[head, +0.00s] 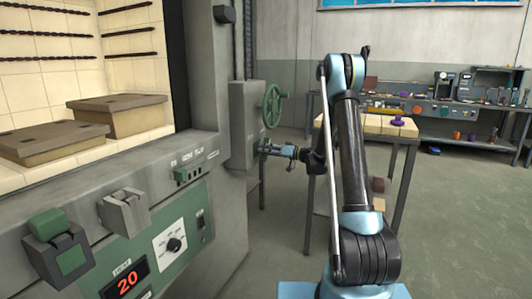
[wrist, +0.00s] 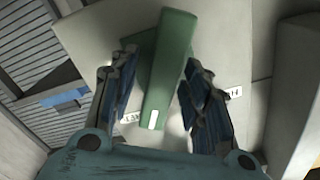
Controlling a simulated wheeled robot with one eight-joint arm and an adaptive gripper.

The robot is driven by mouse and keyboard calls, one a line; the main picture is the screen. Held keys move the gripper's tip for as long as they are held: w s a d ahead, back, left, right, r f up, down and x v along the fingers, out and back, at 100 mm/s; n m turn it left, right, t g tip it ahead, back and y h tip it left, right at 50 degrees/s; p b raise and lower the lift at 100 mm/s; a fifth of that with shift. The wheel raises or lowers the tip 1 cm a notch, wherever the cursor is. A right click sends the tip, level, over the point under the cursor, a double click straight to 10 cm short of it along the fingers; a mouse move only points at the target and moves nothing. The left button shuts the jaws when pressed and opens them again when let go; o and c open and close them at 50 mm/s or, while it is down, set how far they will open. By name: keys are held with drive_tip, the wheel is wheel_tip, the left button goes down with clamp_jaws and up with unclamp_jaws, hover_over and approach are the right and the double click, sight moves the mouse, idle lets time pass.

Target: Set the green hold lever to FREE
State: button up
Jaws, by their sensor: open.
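The green hold lever (wrist: 172,65) fills the middle of the wrist view. It is a long bar, slightly tilted, with a white mark at its lower end. My gripper (wrist: 162,92) is open, with one blue finger on each side of the lever and gaps visible between them. In the head view my gripper (head: 268,149) is at the side box of the furnace, below the green handwheel (head: 272,105); the lever there is too small to make out clearly. Two small white labels (wrist: 234,92) flank the lever; the left one is partly hidden and neither reads clearly.
The furnace panel (head: 165,240) with a dial, a red "20" display and several switches stands at left. A small table (head: 400,127) stands behind my arm, with a workbench (head: 470,115) beyond it. Grey floor (head: 450,210) is clear at right.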

drive_tip(key=v, duration=1.1)
drive_tip(key=shift+d, duration=0.25)
drive_tip(key=s+d+r+m+g+h, duration=0.15)
drive_tip(key=s+h, duration=0.25)
drive_tip(key=s, duration=0.7)
drive_tip(key=s+r+m+g+h, duration=0.2)
drive_tip(key=s+h, duration=0.2)
drive_tip(key=s, duration=0.8)
drive_tip(key=s+d+f+m+h, duration=0.1)
drive_tip(key=s+d+f+h, duration=0.2)
drive_tip(key=s+d, duration=0.2)
drive_tip(key=s+d+f+m+h, duration=0.1)
drive_tip(key=s+d+f+h, duration=0.2)
drive_tip(key=s, duration=0.9)
drive_tip(key=s+d+f+m+h, duration=0.2)
drive_tip(key=s+d+f+h, duration=0.1)
drive_tip(key=s+d, duration=0.4)
drive_tip(key=shift+s+f, duration=0.45)
drive_tip(key=shift+s, duration=0.5)
